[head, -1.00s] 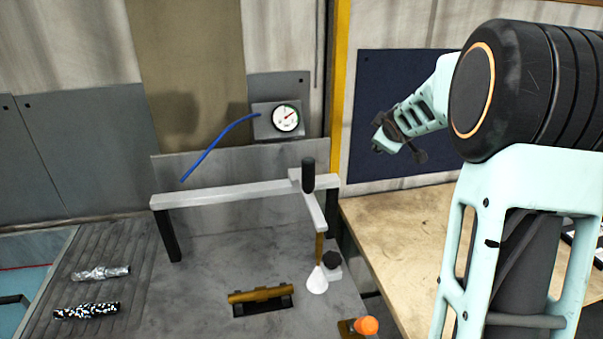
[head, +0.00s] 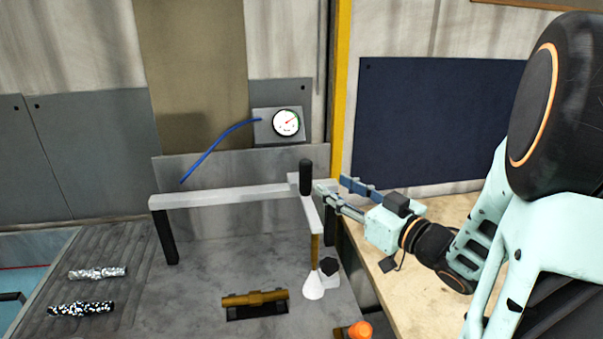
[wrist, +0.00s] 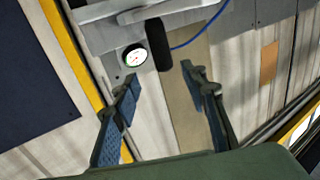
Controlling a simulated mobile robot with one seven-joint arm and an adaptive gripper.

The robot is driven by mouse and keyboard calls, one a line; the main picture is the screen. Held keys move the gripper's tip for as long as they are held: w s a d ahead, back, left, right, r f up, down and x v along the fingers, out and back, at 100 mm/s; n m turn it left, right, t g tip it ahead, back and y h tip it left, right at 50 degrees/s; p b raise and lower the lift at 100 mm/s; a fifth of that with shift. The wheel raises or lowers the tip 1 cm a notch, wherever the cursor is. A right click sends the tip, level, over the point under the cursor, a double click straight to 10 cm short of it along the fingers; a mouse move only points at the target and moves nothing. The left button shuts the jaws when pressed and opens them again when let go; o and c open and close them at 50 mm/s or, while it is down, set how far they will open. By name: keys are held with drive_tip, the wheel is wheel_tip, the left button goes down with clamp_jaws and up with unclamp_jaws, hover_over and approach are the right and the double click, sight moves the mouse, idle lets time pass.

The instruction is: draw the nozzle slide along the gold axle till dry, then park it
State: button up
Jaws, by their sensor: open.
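The nozzle slide (head: 312,215) sits at the right end of a pale rail (head: 225,195). It carries an upright black handle (head: 306,178), and a gold tube runs down to a white cone nozzle (head: 313,287). The gold axle (head: 254,298) lies in a dark cradle, left of the nozzle. My gripper (head: 332,186) is open and empty just right of the handle. In the wrist view the handle (wrist: 158,45) shows beyond and between the spread fingertips (wrist: 162,78); I cannot tell whether they touch it.
A round gauge (head: 286,122) with a blue hose (head: 215,148) is on the back wall. A dark knob (head: 328,267) stands beside the nozzle, and an orange knob (head: 360,330) is at the front. Silver (head: 98,272) and speckled (head: 82,309) cylinders lie at left.

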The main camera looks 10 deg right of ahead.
sight(310, 172)
drive_tip(key=p+x, duration=0.1)
drive_tip(key=x, duration=0.9)
drive_tip(key=shift+w+a+r, duration=0.1)
drive_tip(key=shift+w+a, duration=0.15)
drive_tip(key=shift+a, duration=0.05)
clamp_jaws()
